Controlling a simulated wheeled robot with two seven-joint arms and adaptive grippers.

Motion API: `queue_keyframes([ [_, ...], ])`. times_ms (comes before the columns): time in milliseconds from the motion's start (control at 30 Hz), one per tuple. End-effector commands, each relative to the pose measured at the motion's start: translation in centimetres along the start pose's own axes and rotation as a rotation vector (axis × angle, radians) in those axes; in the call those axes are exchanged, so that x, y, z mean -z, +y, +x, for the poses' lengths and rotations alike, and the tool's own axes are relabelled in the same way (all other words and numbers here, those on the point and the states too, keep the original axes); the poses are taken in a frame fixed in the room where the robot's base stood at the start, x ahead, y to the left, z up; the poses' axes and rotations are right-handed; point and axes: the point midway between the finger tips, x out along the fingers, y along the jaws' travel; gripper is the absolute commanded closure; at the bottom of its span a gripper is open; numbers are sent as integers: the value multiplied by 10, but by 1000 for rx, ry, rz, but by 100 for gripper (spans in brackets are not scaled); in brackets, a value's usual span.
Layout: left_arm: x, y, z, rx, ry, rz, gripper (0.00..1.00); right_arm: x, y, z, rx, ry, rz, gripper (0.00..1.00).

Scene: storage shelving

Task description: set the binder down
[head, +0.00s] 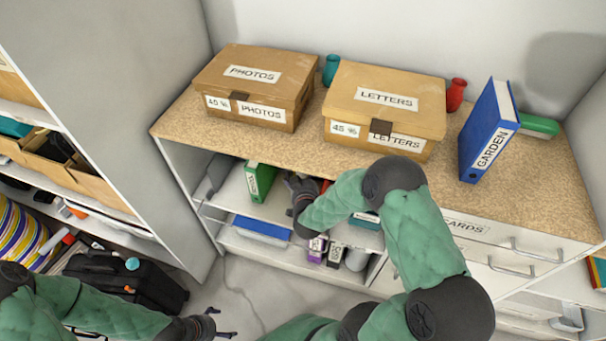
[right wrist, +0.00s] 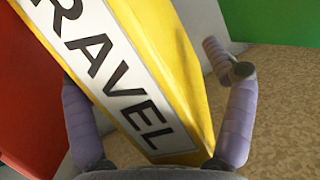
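A yellow binder with a white TRAVEL label (right wrist: 160,60) stands slanted across the right wrist view. The fingers of my right gripper (right wrist: 160,115) are on either side of it. A gap shows between the right finger and the binder, so the gripper looks open around it. In the head view my right gripper (head: 300,190) reaches into the upper shelf compartment (head: 229,192) under the countertop, and the yellow binder is hidden there. My left gripper (head: 224,322) is open and empty, low over the floor.
A green binder (head: 260,181) stands left of my right gripper; a red item (head: 325,186) is on its right. Photos (head: 262,84) and letters (head: 385,105) boxes and a blue GARDEN binder (head: 488,130) stand on the countertop (head: 440,200). A black suitcase (head: 125,280) is on the floor.

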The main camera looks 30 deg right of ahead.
Motion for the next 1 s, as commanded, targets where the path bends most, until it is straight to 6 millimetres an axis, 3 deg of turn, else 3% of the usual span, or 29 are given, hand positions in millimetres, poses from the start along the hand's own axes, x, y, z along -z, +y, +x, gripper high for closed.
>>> queue_keyframes([
  [267,0,2,-5,0,0,0,16,3,0,-9,1,-2,-1,16],
  [700,-2,15,-41,0,0,0,16,5,-1,-91,2,-2,-1,16],
  [1000,-2,18,-50,0,0,0,16,3,-1,-119,3,-2,0,16],
])
